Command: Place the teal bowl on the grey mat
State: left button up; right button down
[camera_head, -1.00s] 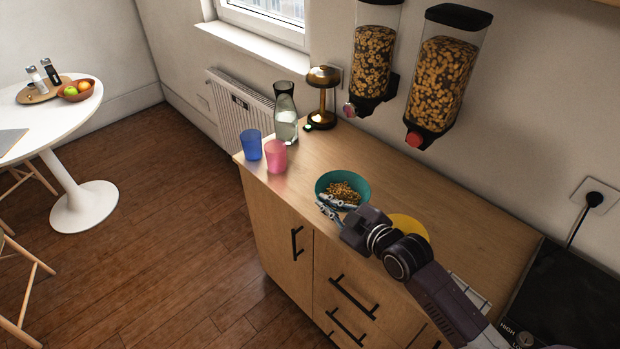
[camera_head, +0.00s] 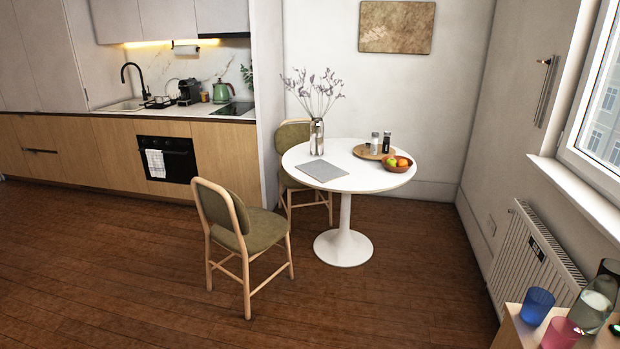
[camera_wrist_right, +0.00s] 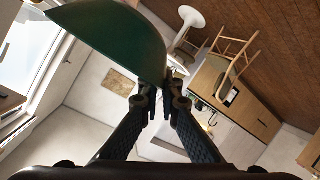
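The teal bowl (camera_wrist_right: 110,35) fills the upper left of the right wrist view, seen from its outside. My right gripper (camera_wrist_right: 166,98) is shut on the bowl's edge, with its fingertips close together there. The bowl's inside is hidden in this view. The bowl and both grippers are out of the head view. The grey mat (camera_head: 321,170) lies flat and bare on the near left part of the white round table (camera_head: 350,184). My left gripper is in neither view.
A vase (camera_head: 317,137) with dry stems, a wooden tray (camera_head: 363,153) with two shakers and a fruit bowl (camera_head: 397,163) stand on the table. Chairs stand at its left (camera_head: 240,232) and behind it (camera_head: 290,136). Open floor (camera_head: 400,290) lies in front. Cups and a carafe (camera_head: 592,305) stand lower right.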

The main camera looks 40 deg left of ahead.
aim_at(322, 169)
jog(key=i+j+u, duration=0.7)
jog(key=i+u, duration=0.25)
jog(key=i+j+u, duration=0.2)
jog(key=i, duration=0.6)
jog(key=i+u, duration=0.15)
jog(key=i, duration=1.8)
